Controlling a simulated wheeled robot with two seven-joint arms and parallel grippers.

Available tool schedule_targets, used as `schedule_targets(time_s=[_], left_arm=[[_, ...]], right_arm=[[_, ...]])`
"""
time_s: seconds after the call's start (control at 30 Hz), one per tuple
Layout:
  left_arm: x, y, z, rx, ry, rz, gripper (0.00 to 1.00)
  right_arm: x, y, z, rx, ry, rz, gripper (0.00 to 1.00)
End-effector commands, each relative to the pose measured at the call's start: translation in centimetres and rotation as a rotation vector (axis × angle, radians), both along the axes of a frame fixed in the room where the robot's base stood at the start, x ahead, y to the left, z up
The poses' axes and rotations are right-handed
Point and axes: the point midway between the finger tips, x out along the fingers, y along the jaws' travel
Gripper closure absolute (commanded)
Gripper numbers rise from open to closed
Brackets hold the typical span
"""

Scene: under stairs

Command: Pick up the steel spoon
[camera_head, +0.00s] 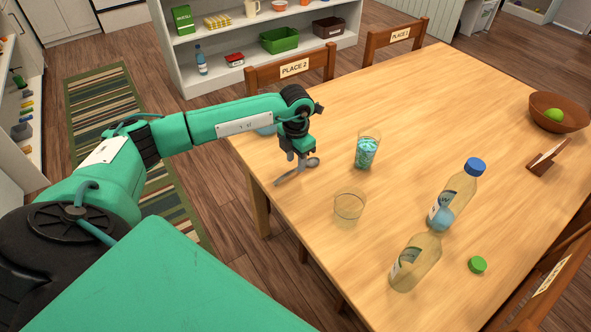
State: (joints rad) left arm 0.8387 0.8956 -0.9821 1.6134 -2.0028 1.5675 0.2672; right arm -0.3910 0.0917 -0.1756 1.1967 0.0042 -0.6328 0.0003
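The steel spoon (287,178) is near the left edge of the wooden table (400,120), its bowl end pointing up and right and its handle toward the lower left. My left gripper (298,162) points down directly over the spoon's middle and covers part of it. The fingers are too small and overlapped to show whether they are shut on the spoon. I cannot tell whether the spoon touches the table. My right gripper is out of view.
A glass of blue pieces (367,152) stands right of the gripper, an empty glass (349,207) nearer me. A blue-capped bottle (455,195), an uncapped bottle (414,262) and a green cap (477,265) are at right. A brown bowl (562,117) stands far right. Chairs line the table.

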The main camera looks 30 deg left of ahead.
Motion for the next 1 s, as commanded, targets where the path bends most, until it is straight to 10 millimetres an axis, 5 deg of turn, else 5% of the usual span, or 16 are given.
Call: schedule_targets(time_s=[0.2, 0.47, 0.7, 1.0], left_arm=[[-0.2, 0.1, -2.8, 0.000, 0.002, 0.000, 0.62], [-0.1, 0.0, -3.1, 0.000, -0.001, -0.001, 0.62], [-0.1, 0.0, -3.1, 0.000, -0.001, -0.001, 1.00], [-0.1, 0.0, -3.0, 0.000, -0.001, -0.001, 1.00]], right_arm=[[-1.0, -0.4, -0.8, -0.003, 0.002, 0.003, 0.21], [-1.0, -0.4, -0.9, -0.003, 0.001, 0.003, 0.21], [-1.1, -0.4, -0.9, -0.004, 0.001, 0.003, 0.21], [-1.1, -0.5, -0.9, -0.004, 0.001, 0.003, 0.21]])
